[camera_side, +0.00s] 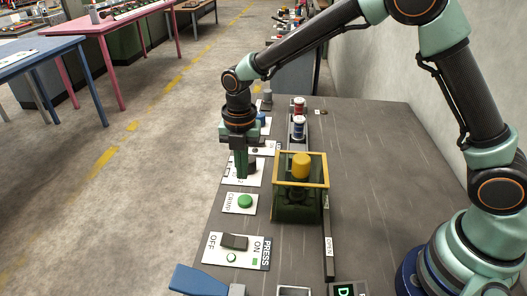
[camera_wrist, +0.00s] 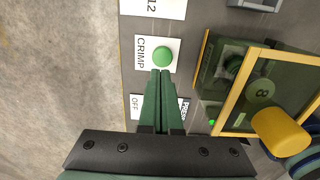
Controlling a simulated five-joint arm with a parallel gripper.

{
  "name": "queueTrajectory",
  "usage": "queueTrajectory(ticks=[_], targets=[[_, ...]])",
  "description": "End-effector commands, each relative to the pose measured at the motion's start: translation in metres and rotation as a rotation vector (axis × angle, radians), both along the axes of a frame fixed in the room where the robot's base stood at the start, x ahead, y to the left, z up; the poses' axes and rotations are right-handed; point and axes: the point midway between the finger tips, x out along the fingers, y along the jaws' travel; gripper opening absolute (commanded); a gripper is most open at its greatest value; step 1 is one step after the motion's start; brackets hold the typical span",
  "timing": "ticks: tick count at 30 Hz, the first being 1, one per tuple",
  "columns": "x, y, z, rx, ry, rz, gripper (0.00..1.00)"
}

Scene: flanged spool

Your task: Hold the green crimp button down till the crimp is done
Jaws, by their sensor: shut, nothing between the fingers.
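The green crimp button (camera_side: 245,201) sits on a white plate marked CRIMP (camera_side: 232,203) near the left edge of the bench. It also shows in the wrist view (camera_wrist: 162,56), round and uncovered. My gripper (camera_side: 241,177) points down with its green fingers together and empty. In the side view the fingertips show above the button in the picture, with a gap between. In the wrist view my gripper (camera_wrist: 160,72) ends just short of the button's lower edge. I see no clear contact.
A yellow-framed guard box (camera_side: 301,157) with a yellow knob (camera_side: 301,165) stands right of the button. A PRESS ON/OFF panel (camera_side: 237,251) with a dark switch lies in front. A black knob (camera_side: 251,166) is behind my fingers. Red and blue canisters (camera_side: 299,122) stand farther back.

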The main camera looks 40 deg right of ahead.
Motion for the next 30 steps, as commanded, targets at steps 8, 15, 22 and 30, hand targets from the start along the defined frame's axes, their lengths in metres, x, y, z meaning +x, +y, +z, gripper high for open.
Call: queueTrajectory(ticks=[8,15,22,30], targets=[[0.001,0.001,0.046,0.001,-0.006,0.001,0.00],[0.001,0.001,0.056,0.001,-0.004,0.001,0.00],[0.001,0.001,0.056,0.001,-0.004,0.001,0.00],[-0.008,-0.020,0.084,0.025,-0.050,-0.228,0.00]])
